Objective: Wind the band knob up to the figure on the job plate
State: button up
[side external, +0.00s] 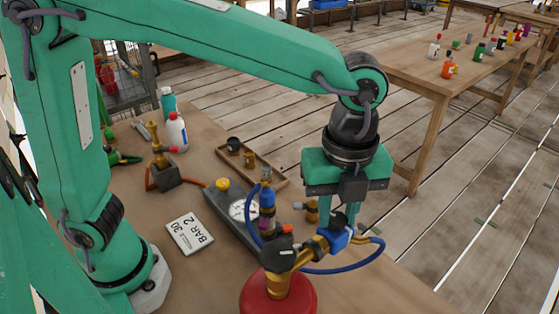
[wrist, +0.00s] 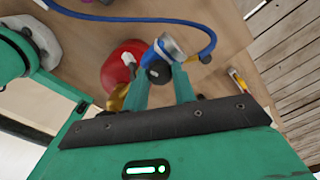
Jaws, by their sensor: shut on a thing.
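My gripper (side external: 341,222) points down over the brass side arm of a fitting on a red base (side external: 278,296). Its fingers are shut on a blue knob (side external: 336,240) at the right end of that arm. In the wrist view the fingers (wrist: 160,84) stand either side of the knob's dark end, with its blue body (wrist: 170,46) beyond them. I cannot read any marks on the knob. The white job plate (side external: 190,234) lies on the bench and shows "BAR 2" and "30", with smaller print too small to read.
A grey block with a round gauge (side external: 240,210) stands behind the fitting; its needle is unreadable. A blue hose (side external: 335,268) loops right of the red base. A wooden tray (side external: 252,162) and bottles (side external: 177,132) stand farther back. A small brass fitting (side external: 312,211) lies near my fingers.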

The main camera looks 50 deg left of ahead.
jog(key=n, duration=1.1)
jog(key=shift+r+n, duration=0.1)
jog(key=shift+n, duration=0.3)
jog(key=n, duration=1.2)
jog(key=o, duration=1)
